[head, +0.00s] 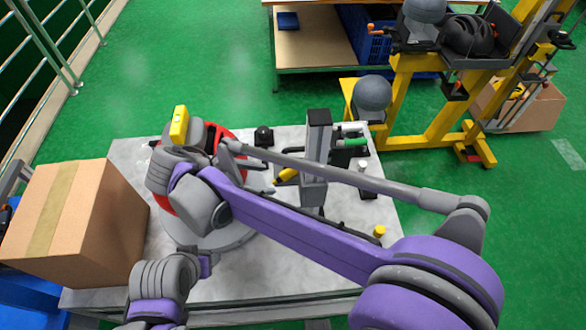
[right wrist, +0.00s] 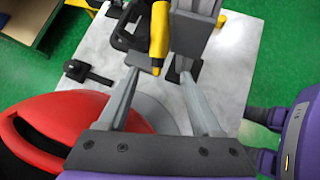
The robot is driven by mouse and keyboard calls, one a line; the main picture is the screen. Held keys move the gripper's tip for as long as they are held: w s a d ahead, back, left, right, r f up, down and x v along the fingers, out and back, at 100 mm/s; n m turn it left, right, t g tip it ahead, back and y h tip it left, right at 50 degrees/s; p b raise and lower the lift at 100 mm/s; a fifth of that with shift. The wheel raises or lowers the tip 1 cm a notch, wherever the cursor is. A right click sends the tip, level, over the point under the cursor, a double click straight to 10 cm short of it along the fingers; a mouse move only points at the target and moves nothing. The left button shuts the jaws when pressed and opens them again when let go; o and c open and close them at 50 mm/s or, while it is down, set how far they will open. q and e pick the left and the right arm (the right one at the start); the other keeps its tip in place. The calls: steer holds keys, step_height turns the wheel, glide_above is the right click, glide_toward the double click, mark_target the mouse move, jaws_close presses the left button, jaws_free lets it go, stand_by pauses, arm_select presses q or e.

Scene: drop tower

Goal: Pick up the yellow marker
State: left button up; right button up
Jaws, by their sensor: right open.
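The yellow marker (head: 287,176) leans at a tilt beside a grey upright post (head: 317,150) on the pale table. In the right wrist view, the yellow marker (right wrist: 159,35) has its dark-tipped lower end pointing toward me. My right gripper (head: 268,178) is open, reaching over the table just left of the marker. In the wrist view, the marker's lower end lies in line with the gap between the fingertips of my right gripper (right wrist: 158,72); I cannot tell whether it is between them. No left fingers are clearly visible.
A red round object (right wrist: 45,135) stands close to the gripper. A small black device (head: 263,137), a green-handled item (head: 353,143) and a yellow cap (head: 379,231) are on the table (head: 345,220). A cardboard box (head: 75,225) is at left; a yellow frame (head: 400,100) stands behind.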

mark_target(278, 178)
steer(key=x, duration=0.5)
steer(key=shift+w+r, duration=0.2)
jaws_close()
